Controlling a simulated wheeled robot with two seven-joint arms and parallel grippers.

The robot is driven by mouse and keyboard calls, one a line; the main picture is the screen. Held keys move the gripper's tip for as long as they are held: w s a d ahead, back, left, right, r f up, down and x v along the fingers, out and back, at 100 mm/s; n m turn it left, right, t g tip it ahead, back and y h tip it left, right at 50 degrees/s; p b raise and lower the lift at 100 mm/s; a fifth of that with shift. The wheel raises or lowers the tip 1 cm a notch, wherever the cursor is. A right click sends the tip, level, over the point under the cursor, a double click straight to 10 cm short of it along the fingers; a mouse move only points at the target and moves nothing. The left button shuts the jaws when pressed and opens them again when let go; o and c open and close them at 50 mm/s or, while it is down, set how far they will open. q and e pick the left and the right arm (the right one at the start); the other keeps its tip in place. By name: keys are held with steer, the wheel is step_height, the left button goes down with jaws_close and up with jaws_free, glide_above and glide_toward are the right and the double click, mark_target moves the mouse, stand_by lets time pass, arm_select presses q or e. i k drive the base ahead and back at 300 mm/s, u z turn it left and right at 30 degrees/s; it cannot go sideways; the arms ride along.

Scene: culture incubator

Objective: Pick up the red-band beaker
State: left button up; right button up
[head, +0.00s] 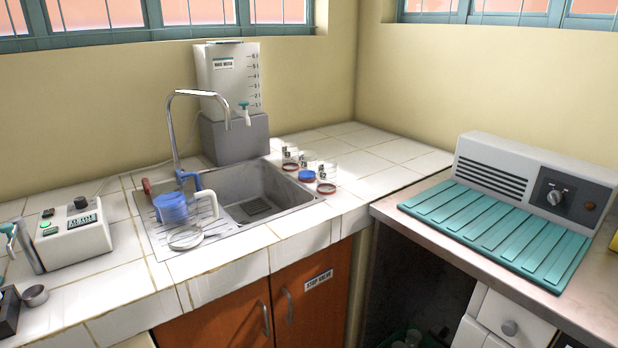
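Several small clear glass beakers stand in a row on the white tiles just right of the sink in the head view. The nearest beaker (327,179) has a red band around its lower part. The middle beaker (307,170) has a blue band. The farthest beaker (290,159) also shows a red band. All look upright, and their small dark markings are too small to read. Neither of my grippers is in view.
The sink (235,185) with its curved tap (172,130) lies left of the beakers. A blue stack (172,208) and a clear round dish (186,238) sit on the drainboard. A white water tank (228,80) stands behind. Tiles right of the beakers (400,150) are clear.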

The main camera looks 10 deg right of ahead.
mark_target(306, 158)
steer(key=u, duration=1.2)
steer(key=i, duration=0.8)
steer(key=z, duration=2.55)
